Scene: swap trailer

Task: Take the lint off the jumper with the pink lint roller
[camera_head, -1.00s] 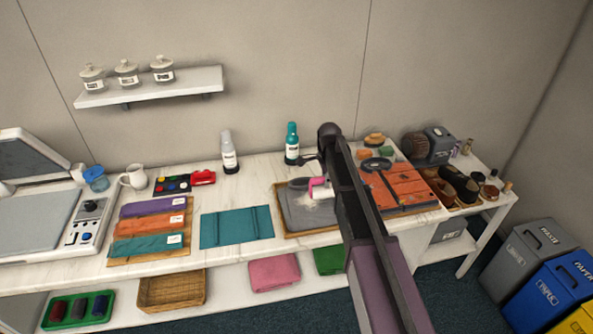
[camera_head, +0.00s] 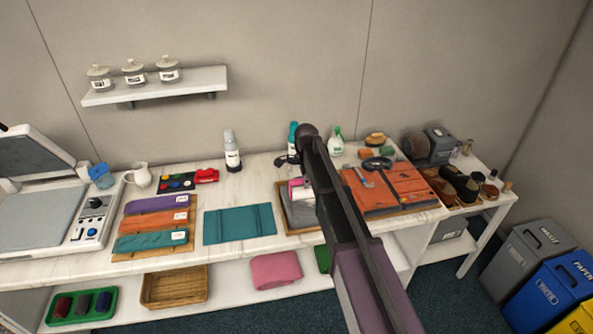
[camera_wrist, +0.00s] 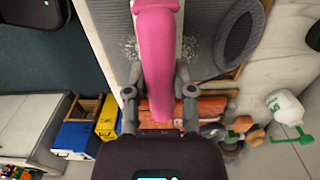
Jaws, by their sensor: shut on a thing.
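The pink lint roller (camera_wrist: 156,55) is held between the fingers of my gripper (camera_wrist: 160,95), which is shut on its handle. The roller's head is cut off by the top edge of the wrist view. The grey jumper (camera_wrist: 200,30) lies beneath it on a wooden-edged board, with pale lint specks (camera_wrist: 130,48) showing left of the handle. In the head view the jumper (camera_head: 300,215) is partly hidden behind my arm, and a bit of the pink roller (camera_head: 297,183) shows over it. Whether the roller touches the jumper cannot be told.
Left of the jumper lies a folded teal cloth (camera_head: 240,224). Right of it is an orange garment (camera_head: 395,188) on a board with tools on top. A teal bottle (camera_head: 293,135) and a white-green spray bottle (camera_head: 336,140) stand behind. Bins (camera_head: 545,270) stand at right.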

